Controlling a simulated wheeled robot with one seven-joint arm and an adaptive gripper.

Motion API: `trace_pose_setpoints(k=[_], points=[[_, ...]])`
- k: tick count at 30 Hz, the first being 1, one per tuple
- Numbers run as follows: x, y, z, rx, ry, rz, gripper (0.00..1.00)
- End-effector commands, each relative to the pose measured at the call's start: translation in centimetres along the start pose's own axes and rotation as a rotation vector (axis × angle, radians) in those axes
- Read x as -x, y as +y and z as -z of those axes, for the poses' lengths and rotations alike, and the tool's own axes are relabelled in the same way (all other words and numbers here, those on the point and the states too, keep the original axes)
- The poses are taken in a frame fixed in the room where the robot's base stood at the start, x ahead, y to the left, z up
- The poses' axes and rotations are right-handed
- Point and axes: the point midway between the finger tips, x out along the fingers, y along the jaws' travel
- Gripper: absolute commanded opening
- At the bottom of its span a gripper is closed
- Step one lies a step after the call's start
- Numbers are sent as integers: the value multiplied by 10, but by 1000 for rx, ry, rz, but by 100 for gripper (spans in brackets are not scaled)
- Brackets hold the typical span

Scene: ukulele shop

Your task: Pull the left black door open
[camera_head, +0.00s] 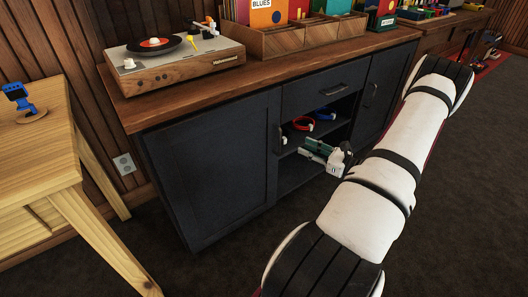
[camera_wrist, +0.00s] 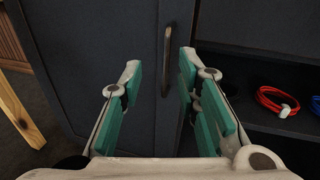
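The left black door (camera_head: 212,165) of the dark cabinet is shut. Its upright dark handle (camera_head: 278,139) is near the door's right edge. My gripper (camera_head: 309,148) is in front of the open shelves, right of the handle in the head view. In the wrist view, my gripper (camera_wrist: 159,68) is open and empty, with teal pads on both fingers. The handle (camera_wrist: 167,60) shows between the fingertips there, nearer the right one. It appears to be ahead of the fingers and not held. The door (camera_wrist: 95,60) fills the left and middle of that view.
Open shelves with a red cable (camera_head: 303,123) and a blue cable (camera_head: 326,114) are right of the door. A turntable (camera_head: 170,65) and a wooden record crate (camera_head: 275,42) stand on top. A wooden table (camera_head: 45,150) is at the left; dark floor lies between.

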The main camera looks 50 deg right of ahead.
Motion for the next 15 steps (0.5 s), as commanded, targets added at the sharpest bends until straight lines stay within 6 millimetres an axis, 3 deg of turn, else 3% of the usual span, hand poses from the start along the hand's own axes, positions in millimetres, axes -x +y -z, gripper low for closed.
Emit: trace_pose_setpoints(k=[1, 3, 7, 15], points=[[7, -5, 13, -18, -10, 35, 30], [13, -10, 20, -32, -18, 65, 30], [10, -13, 23, -38, -23, 80, 30], [-33, -15, 22, -35, -22, 74, 30]])
